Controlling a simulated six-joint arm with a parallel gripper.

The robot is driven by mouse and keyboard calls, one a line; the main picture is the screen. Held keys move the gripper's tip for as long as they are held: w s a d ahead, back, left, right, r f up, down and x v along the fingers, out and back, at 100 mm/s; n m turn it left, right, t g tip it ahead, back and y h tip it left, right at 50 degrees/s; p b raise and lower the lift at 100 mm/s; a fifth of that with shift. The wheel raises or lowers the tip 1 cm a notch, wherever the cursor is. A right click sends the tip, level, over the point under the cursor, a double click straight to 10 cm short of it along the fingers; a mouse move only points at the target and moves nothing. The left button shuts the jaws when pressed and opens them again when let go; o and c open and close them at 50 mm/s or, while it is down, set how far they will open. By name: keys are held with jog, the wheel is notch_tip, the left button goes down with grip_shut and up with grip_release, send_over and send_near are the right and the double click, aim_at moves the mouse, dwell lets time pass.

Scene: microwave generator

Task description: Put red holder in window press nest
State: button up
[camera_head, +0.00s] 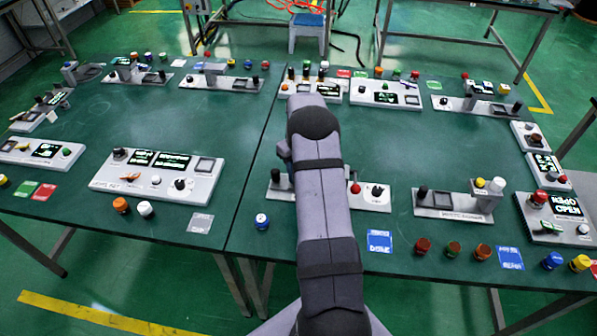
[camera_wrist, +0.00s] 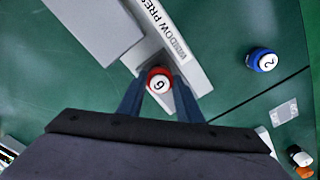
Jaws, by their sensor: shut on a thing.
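In the wrist view, the red holder (camera_wrist: 159,79) has a white top with a black digit. My gripper (camera_wrist: 160,92) is shut on it, one dark blue finger on each side. The holder overlaps the white base plate of the window press (camera_wrist: 181,54), whose label is partly cut off. I cannot tell whether the holder touches the plate or hangs above it.
A blue holder (camera_wrist: 262,60) stands on the green table near the press, also seen left of my arm in the head view (camera_head: 261,221). A grey block (camera_wrist: 95,30) rises beside the plate. Another station (camera_head: 455,205) and several red-brown holders (camera_head: 453,249) are right of my arm.

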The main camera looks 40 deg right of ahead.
jog(key=shift+f+b, duration=0.35)
jog(key=shift+f, duration=0.15)
jog(key=o, duration=1.2)
jog(key=shift+r+b, duration=1.25)
jog(key=shift+r, duration=2.4)
jog(key=shift+a+r, duration=0.2)
jog(key=shift+a, duration=0.3)
jog(key=s+a+r, duration=0.3)
jog(key=a, duration=0.7)
jog(key=s+a, duration=1.7)
jog(key=s, duration=0.4)
jog(key=shift+s+a+f, duration=0.15)
jog(key=shift+f, duration=0.05)
